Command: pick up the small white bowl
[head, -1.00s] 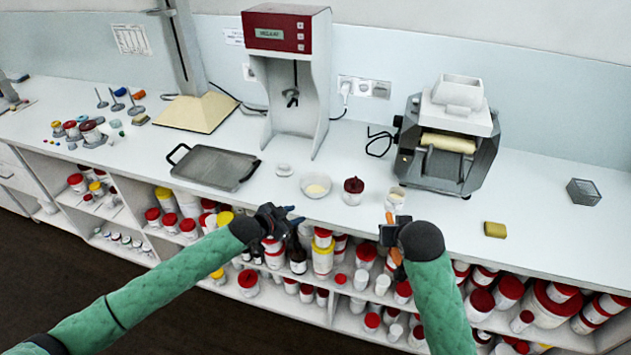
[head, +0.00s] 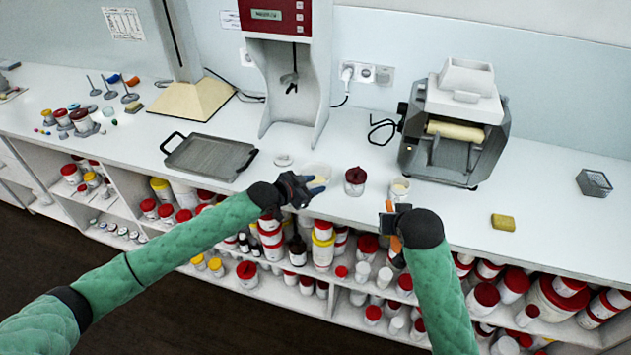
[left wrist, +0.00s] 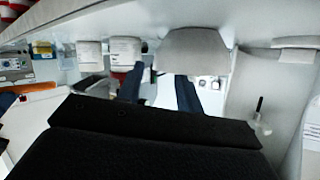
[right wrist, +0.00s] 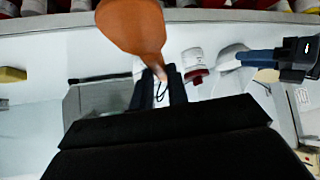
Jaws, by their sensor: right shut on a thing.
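The small white bowl (head: 318,169) stands on the counter with something pale yellow inside. My left gripper (head: 314,187) is at its near side and partly hides it. In the left wrist view the bowl (left wrist: 193,48) appears upside down, and the two fingers (left wrist: 160,88) are apart, one overlapping its rim. Whether they touch it I cannot tell. In the right wrist view the blue-tipped left fingers reach over the bowl (right wrist: 229,58).
A small white dish (head: 283,160) and a grey tray (head: 210,157) are to the left. The mixer stand (head: 291,85) rises behind.

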